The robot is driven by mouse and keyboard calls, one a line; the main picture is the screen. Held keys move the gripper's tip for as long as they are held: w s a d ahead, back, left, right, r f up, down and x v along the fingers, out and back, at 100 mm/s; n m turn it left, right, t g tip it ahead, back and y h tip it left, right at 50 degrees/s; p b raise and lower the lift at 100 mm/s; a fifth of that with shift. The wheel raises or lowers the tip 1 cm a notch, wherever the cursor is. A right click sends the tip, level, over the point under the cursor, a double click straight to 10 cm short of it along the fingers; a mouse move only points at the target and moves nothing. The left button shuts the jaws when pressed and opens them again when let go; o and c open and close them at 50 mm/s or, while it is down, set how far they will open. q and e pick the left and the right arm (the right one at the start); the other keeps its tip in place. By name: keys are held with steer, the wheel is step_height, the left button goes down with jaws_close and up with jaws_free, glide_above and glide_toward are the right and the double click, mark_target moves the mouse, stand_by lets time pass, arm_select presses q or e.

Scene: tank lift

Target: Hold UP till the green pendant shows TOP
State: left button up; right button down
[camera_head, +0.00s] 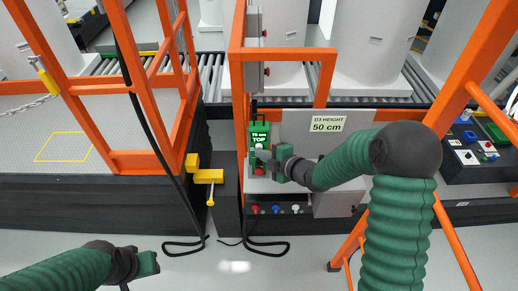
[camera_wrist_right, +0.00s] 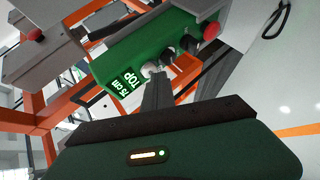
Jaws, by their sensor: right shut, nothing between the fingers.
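The green pendant (camera_head: 259,134) hangs on the orange frame left of the D3 HEIGHT sign, and its lit screen reads "75 cm" and "TOP". In the right wrist view the pendant (camera_wrist_right: 135,50) shows the same words, a pale round button (camera_wrist_right: 151,69), dark buttons and a red button (camera_wrist_right: 211,30). My right gripper (camera_head: 268,160) is shut and empty, in front of the pendant's lower part. In the right wrist view its fingertips (camera_wrist_right: 157,80) are at the pale button and seem to press it; contact is partly hidden. My left gripper (camera_head: 152,263) is low at the left, away from everything, its fingers unclear.
A sign (camera_head: 327,124) reads "D3 HEIGHT 50 cm". A yellow latch (camera_head: 205,175) and black cables stand left of the pendant. Orange posts rise on both sides. White tanks (camera_head: 376,45) stand on rollers behind. A control panel (camera_head: 474,150) is at the right. The front floor is clear.

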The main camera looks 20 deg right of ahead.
stand_by(0.8)
steer(key=shift+s+a+b, duration=0.2)
steer(key=shift+s+b, duration=0.1)
steer(key=shift+s, duration=0.5)
steer(key=s, duration=0.1)
steer(key=s+a+b, duration=0.1)
steer(key=s, duration=0.2)
steer(key=shift+s+a, duration=0.25)
steer(key=shift+s, duration=0.15)
steer(key=shift+d, duration=0.1)
stand_by(1.2)
